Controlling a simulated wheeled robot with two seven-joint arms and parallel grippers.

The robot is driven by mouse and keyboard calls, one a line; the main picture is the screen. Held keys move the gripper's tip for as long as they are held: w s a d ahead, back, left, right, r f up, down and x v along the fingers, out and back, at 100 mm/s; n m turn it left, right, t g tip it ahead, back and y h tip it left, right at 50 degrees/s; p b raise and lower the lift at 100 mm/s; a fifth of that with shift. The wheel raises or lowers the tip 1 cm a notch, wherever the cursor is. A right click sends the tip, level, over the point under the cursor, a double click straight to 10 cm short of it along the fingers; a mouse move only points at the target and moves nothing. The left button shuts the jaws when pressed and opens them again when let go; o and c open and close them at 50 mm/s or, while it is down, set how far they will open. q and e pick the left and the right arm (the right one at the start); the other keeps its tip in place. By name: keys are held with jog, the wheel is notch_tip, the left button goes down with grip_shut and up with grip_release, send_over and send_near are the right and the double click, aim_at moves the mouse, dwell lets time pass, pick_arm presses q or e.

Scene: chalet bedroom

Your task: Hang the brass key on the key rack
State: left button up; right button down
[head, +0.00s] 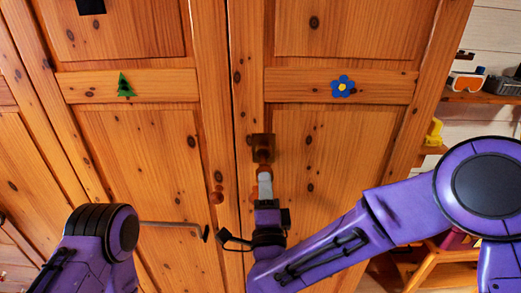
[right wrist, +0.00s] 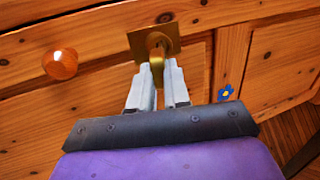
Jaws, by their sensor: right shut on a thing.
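My right gripper (head: 264,173) is at the wooden wardrobe door, just below a square brass plate (head: 263,148). In the right wrist view, the fingers of the right gripper (right wrist: 158,70) are shut on a brass piece, which looks like the brass key (right wrist: 156,44). It stands against the brass plate (right wrist: 172,39). Most of the key is hidden between the fingers, and I cannot tell how deep it sits in the plate. My left arm (head: 100,232) shows at the lower left, but its fingers are not seen. No key rack is seen.
The wardrobe (head: 160,150) fills the middle, with a green tree (head: 125,86) and a blue flower (head: 342,86) on its doors. A round wooden knob (head: 217,197) is left of my right gripper. Shelves with small objects (head: 467,80) stand at the right.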

jog(key=shift+s+b, duration=0.65)
jog(key=shift+s, duration=2.3)
